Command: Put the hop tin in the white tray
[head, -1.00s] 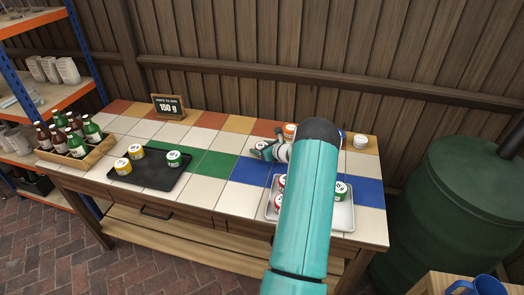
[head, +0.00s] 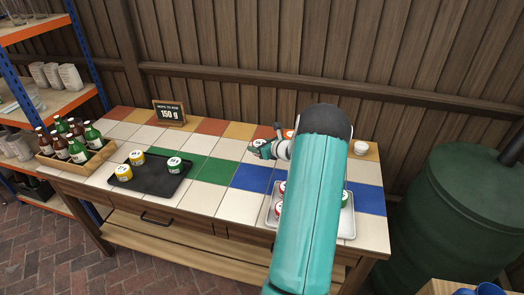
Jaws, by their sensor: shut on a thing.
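The white tray (head: 347,236) lies at the front right of the tiled table. Red-sided tins (head: 279,208) and a green tin (head: 344,198) stand in it, partly hidden by my arm. The black tray (head: 150,187) at the left holds two yellow tins (head: 123,173) and a green tin (head: 174,165). My gripper (head: 262,150) is low over the back middle of the table, behind the white tray. An orange tin (head: 289,133) shows just behind my wrist. I cannot tell which tin is the hop tin.
A sign (head: 169,112) reading "150 g" stands at the back. A wooden crate of bottles (head: 72,157) is at the left end. A green barrel (head: 455,215) is right of the table.

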